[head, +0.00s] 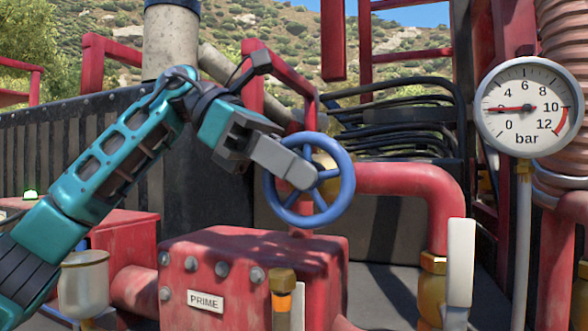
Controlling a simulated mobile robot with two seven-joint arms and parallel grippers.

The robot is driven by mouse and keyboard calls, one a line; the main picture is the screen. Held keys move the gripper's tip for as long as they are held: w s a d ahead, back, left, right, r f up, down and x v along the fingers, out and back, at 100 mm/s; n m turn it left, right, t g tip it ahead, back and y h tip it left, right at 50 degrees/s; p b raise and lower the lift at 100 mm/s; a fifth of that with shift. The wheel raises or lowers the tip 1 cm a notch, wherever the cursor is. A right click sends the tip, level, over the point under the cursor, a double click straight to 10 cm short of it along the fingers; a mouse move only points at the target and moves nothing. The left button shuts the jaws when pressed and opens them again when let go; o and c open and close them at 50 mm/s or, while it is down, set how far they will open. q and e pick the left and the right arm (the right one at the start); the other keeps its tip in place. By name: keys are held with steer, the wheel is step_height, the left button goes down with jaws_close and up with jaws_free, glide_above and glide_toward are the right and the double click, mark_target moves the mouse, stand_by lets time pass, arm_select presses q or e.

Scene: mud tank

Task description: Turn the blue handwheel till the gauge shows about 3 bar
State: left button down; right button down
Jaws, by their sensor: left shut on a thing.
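The blue handwheel (345,193) stands upright in the middle of the head view. My left gripper (298,172) comes in from the upper left and is shut on the wheel's upper left part; its fingers hide some of the rim and spokes there. The round white gauge (541,92), marked in bar, is at the upper right. Its red needle points left, between the 0 and 4 marks, at about 2 bar. My right gripper is not in view.
A red block labelled PRIME (205,301) stands below the wheel. A red pipe (405,180) runs right behind the wheel and bends down. A white lever (460,262) and an orange-necked fitting (283,282) stand in front. Black hoses (400,95) hang behind.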

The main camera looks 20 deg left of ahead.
arm_select(q)
steer(key=shift+d+r+y, duration=0.15)
steer(key=shift+r+y, duration=0.05)
steer(key=shift+y, duration=1)
steer(key=c, duration=1)
jaws_free()
steer(key=shift+w+d+f, duration=0.1)
steer(key=v, duration=1.2)
steer(key=shift+d, duration=0.1)
